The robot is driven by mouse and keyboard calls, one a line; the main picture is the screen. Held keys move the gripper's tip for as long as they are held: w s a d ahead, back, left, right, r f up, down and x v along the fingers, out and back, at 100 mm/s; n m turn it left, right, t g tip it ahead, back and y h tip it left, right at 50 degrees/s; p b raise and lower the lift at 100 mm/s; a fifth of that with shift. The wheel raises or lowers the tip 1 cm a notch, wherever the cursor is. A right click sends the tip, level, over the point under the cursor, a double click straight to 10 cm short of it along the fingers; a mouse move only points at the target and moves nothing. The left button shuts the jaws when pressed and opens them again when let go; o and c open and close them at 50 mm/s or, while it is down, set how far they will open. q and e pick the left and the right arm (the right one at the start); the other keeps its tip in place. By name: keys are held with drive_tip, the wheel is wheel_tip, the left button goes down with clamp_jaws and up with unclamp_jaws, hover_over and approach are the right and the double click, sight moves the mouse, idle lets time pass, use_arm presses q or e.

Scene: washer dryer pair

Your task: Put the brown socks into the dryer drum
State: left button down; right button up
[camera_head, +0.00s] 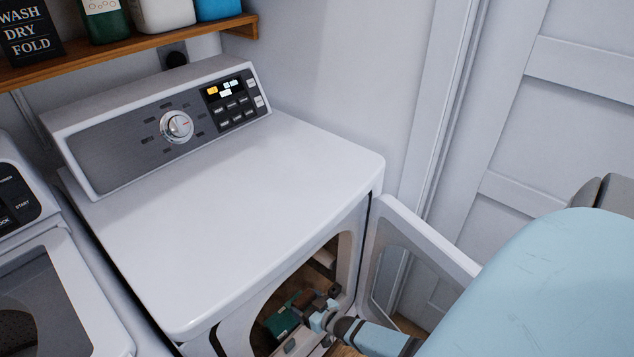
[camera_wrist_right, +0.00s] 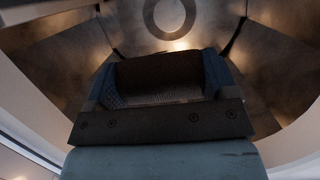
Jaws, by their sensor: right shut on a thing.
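The dryer (camera_head: 235,205) stands in the middle of the head view with its front door (camera_head: 432,240) swung open to the right. My right gripper (camera_head: 318,306) reaches through the front opening. It is shut on a dark brown bundle, the brown socks (camera_head: 307,297). In the right wrist view the socks (camera_wrist_right: 160,72) lie between the two fingers, against the metal dryer drum (camera_wrist_right: 62,62) behind. The gripper is at or inside the drum mouth. How far the socks are from the drum floor cannot be told. My left gripper is not in view.
A green item (camera_head: 281,321) shows in the dryer opening beside the gripper. The washer (camera_head: 88,290) stands at the left. A wooden shelf (camera_head: 120,45) with bottles is above. The open door is close beside my right arm. The dryer top is clear.

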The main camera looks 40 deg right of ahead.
use_arm(q)
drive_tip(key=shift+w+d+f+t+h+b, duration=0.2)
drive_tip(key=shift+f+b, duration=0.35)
drive_tip(key=shift+b, duration=1.3)
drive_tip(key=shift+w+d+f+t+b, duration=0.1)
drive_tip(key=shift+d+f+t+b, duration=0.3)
drive_tip(key=shift+b, duration=1.4)
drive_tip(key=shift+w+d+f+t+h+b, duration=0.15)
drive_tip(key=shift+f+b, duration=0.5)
drive_tip(key=shift+b, duration=1.2)
use_arm(e)
drive_tip(key=x, duration=1.6)
drive_tip(key=shift+f, duration=0.3)
drive_tip(key=shift+a, duration=0.1)
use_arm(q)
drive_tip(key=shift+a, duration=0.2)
use_arm(e)
drive_tip(key=o, duration=0.8)
drive_tip(key=shift+s, duration=0.1)
use_arm(q)
drive_tip(key=p, duration=0.2)
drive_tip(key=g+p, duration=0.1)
drive_tip(key=p, duration=0.1)
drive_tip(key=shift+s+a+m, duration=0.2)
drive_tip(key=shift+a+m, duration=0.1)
use_arm(e)
drive_tip(key=v, duration=1.3)
drive_tip(key=shift+s+r, duration=0.2)
drive_tip(key=shift+s, duration=0.15)
